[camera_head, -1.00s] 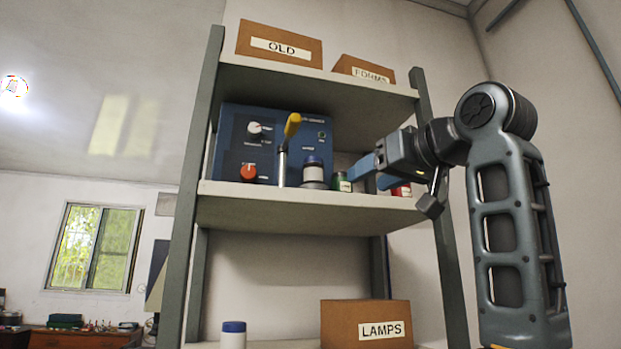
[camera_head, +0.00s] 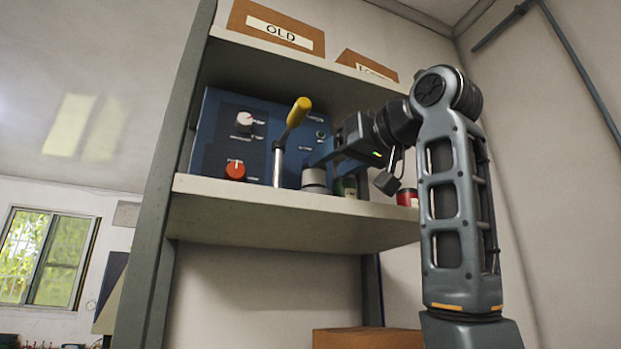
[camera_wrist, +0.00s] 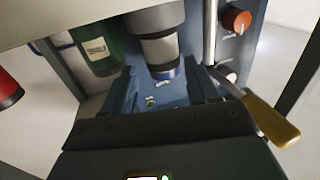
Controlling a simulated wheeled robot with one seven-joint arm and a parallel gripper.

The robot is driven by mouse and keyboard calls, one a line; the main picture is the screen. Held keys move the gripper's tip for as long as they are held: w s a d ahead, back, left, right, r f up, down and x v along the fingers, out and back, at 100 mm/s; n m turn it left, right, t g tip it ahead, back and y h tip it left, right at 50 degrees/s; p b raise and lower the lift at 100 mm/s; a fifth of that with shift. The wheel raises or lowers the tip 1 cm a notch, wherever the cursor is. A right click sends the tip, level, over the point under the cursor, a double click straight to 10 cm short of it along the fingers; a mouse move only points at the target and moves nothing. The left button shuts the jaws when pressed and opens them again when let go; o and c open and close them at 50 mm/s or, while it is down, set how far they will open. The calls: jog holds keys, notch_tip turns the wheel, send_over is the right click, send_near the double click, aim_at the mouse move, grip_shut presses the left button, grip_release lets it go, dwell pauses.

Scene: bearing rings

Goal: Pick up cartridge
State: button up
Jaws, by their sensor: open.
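In the wrist view, which looks upside down, the cartridge (camera_wrist: 160,48) is upper centre, cap pointing down the picture. My gripper (camera_wrist: 161,78) is open, with one finger to each side of the capped end. I cannot tell whether either finger touches it.
A green labelled jar (camera_wrist: 97,48) stands close beside the cartridge. A red jar (camera_head: 407,197) is farther right. The shelf (camera_head: 250,205) has another board above.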

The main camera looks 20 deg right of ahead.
aim_at(311, 177)
jog(key=x, duration=0.1)
jog(key=p+x, duration=0.1)
jog(key=x, duration=0.1)
jog(key=p+x, duration=0.1)
jog(key=shift+w+a+r, duration=0.2)
jog(key=shift+a+r, duration=0.05)
jog(key=shift+r, duration=0.05)
jog(key=shift+w+a+f, duration=0.1)
jog(key=shift+w, duration=0.4)
jog(key=shift+c, duration=0.4)
jog(key=c, duration=0.7)
